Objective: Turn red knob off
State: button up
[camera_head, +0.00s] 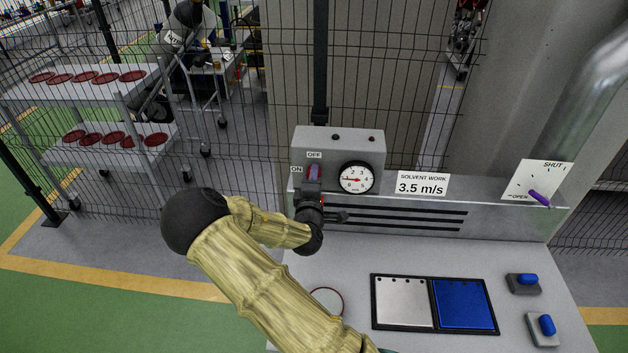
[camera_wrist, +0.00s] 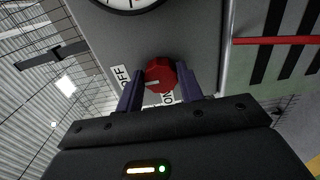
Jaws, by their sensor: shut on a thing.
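The red knob (camera_wrist: 160,75) is on the face of a grey control box (camera_head: 345,147). In the wrist view it sits between the two dark fingers of my gripper (camera_wrist: 159,88), which is shut on it. A white mark shows on the knob's left side, towards the OFF label (camera_wrist: 121,76); the ON label (camera_wrist: 167,98) is partly hidden below it. In the head view my gripper (camera_head: 314,172) reaches the box beside the ON label (camera_head: 296,169) and below the OFF label (camera_head: 314,155), mostly hiding the knob. A round gauge (camera_head: 356,178) is just right, its needle pointing left.
A SOLVENT WORK 3.5 m/s sign (camera_head: 422,185) and a purple lever (camera_head: 540,198) on an OPEN/SHUT plate are to the right. The bench holds a silver and blue panel (camera_head: 464,305) and blue switches (camera_head: 526,280). A wire fence (camera_head: 390,80) stands behind.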

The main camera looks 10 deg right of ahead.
dwell(0.4)
jog(key=o, duration=1)
jog(key=shift+s+a, duration=0.1)
jog(key=shift+s, duration=0.05)
jog(key=p+v, duration=0.5)
jog(key=v, duration=1.2)
